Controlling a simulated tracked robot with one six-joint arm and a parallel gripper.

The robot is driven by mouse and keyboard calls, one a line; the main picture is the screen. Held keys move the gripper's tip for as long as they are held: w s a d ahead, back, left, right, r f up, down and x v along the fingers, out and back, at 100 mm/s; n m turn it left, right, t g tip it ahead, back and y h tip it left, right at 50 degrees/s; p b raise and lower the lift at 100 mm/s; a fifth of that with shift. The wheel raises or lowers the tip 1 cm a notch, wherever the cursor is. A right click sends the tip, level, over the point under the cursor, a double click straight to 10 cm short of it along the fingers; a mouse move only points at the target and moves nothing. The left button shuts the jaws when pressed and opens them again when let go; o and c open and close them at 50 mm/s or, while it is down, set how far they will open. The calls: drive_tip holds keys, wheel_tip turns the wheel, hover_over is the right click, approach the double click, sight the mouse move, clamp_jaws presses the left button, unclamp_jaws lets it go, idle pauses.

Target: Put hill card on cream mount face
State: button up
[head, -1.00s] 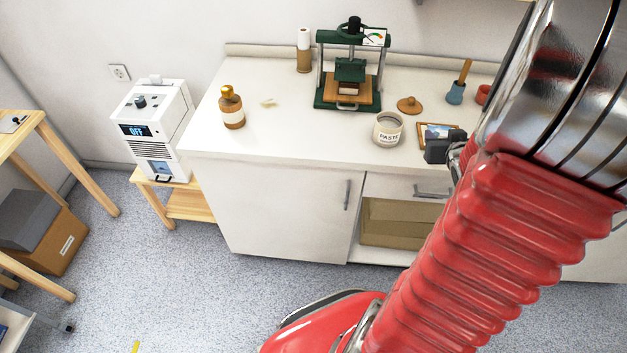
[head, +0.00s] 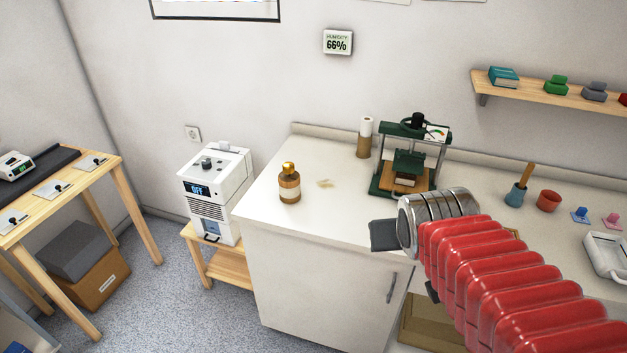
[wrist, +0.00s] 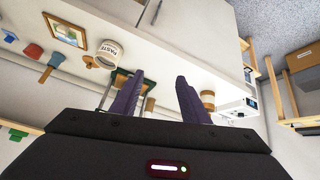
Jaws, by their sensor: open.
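A wooden-framed landscape picture (wrist: 66,30) lies on the worktop in the wrist view. It seems to show hills and sky, but I cannot tell whether it is the hill card. In the head view my arm hides most of that spot. I cannot make out a cream mount face in either view. My gripper (wrist: 160,76) is open and empty, its two dark fingers apart above the worktop. In the head view its dark end (head: 384,235) shows over the worktop's front edge, left of my red arm.
A green press (head: 408,165), an amber bottle (head: 289,186) and a paper roll (head: 364,138) stand on the worktop (head: 330,215). A paste jar (wrist: 107,52) stands near the frame. A white machine reading OFF (head: 215,190) stands left on a low stool. A wall shelf (head: 550,92) hangs right.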

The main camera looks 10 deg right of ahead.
drive_tip(key=s+a+r+n+g+y, duration=0.1)
drive_tip(key=s+a+n+y, duration=0.1)
drive_tip(key=s+a, duration=0.5)
drive_tip(key=a, duration=0.3)
drive_tip(key=shift+s+a+r+y, duration=0.15)
drive_tip(key=shift+s+a+y, duration=0.05)
drive_tip(key=shift+a+y, duration=0.2)
